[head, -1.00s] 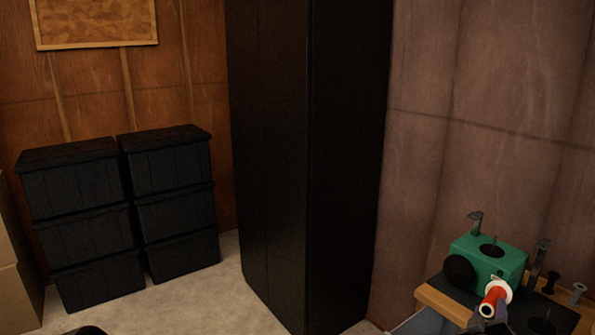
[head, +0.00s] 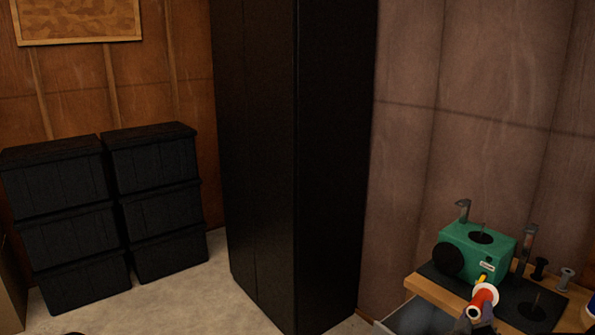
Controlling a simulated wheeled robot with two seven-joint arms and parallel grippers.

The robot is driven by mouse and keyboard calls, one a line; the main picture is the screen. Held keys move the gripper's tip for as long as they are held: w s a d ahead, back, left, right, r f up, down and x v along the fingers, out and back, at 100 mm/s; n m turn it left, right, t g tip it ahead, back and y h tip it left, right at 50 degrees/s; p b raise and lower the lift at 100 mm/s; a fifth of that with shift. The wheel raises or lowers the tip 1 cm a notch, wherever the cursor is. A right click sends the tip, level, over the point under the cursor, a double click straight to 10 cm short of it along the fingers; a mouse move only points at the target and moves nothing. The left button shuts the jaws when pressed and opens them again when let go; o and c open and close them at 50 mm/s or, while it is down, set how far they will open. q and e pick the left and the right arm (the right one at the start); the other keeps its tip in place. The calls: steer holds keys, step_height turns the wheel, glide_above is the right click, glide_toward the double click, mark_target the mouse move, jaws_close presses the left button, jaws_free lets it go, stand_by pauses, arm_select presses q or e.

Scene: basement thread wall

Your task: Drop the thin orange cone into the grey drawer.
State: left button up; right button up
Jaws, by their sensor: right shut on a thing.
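The thin orange cone (head: 481,303), red-orange with a white disc at its far end, is held tilted in my right gripper (head: 487,313) at the lower right. The dark gripper is shut on it and partly hidden at the picture's bottom. The cone appears in front of the wooden bench top, with its height above it unclear. The grey drawer (head: 418,319) shows as an open grey box below the bench's left front edge, to the left of the cone; its lower part is cut off. My left gripper is not visible.
A green machine (head: 478,251) with a black knob stands on a dark mat on the wooden bench (head: 437,292). Small spools (head: 566,279) and upright metal posts stand near it. A tall black cabinet (head: 300,160) and stacked black bins (head: 105,215) stand left; floor between is clear.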

steer(key=shift+f, duration=0.35)
steer(key=o, duration=1.4)
steer(key=shift+c, duration=0.2)
steer(key=shift+a, duration=0.1)
steer(key=v, duration=0.7)
steer(key=shift+s+a+b, duration=0.2)
steer(key=shift+s+b, duration=0.1)
steer(key=shift+s, duration=0.05)
